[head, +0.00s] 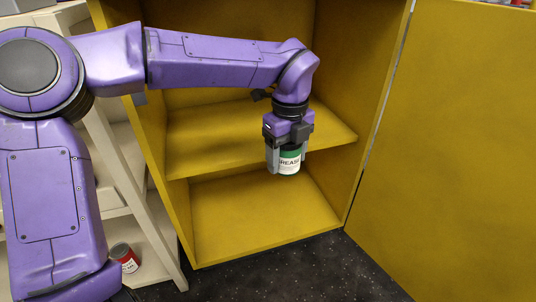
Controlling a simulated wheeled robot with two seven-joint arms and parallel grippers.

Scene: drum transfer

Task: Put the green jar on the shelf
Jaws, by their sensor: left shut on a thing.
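The green jar (290,166) has a white label reading "GREASE" in part and hangs upright in my left gripper (287,158). The gripper points down with its fingers shut on the sides of the jar, and covers the jar's top. The yellow cabinet stands open around it, with a middle shelf (220,138) and a lower floor (260,215). The jar shows in front of the middle shelf's front edge, and its base is lower in the picture than that edge. Both cabinet levels look empty. My right gripper is not in view.
The yellow cabinet door (455,150) is swung open on the right. A pale rack (140,190) stands on the left, with a red can (124,257) low on it. The dark speckled floor (300,272) is clear in front of the cabinet.

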